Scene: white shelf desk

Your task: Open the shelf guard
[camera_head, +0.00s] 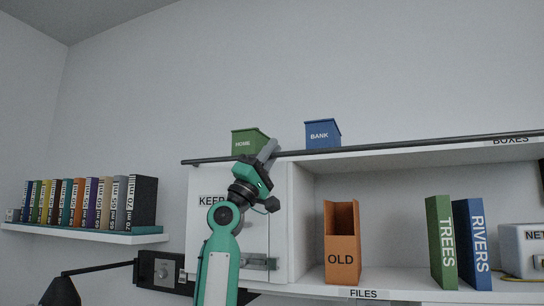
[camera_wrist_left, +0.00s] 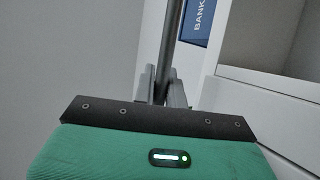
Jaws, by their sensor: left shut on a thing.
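The shelf guard (camera_head: 410,145) is a long dark rod along the top front edge of the white shelf unit. It slopes slightly up to the right and passes in front of the green HOME box and the blue BANK box. My left gripper (camera_head: 267,151) is at the guard, to the left of the BANK box, with its fingers shut on the rod. In the left wrist view the guard (camera_wrist_left: 171,42) runs down between the two grey fingers of my left gripper (camera_wrist_left: 161,88). The exact contact is partly hidden. My right gripper is not in view.
The green HOME box (camera_head: 246,142) and blue BANK box (camera_head: 322,134) stand on top, behind the guard. Below are an orange OLD file holder (camera_head: 342,250), TREES (camera_head: 441,240) and RIVERS (camera_head: 472,240) binders. A side shelf (camera_head: 90,236) holds several books. The wall above is clear.

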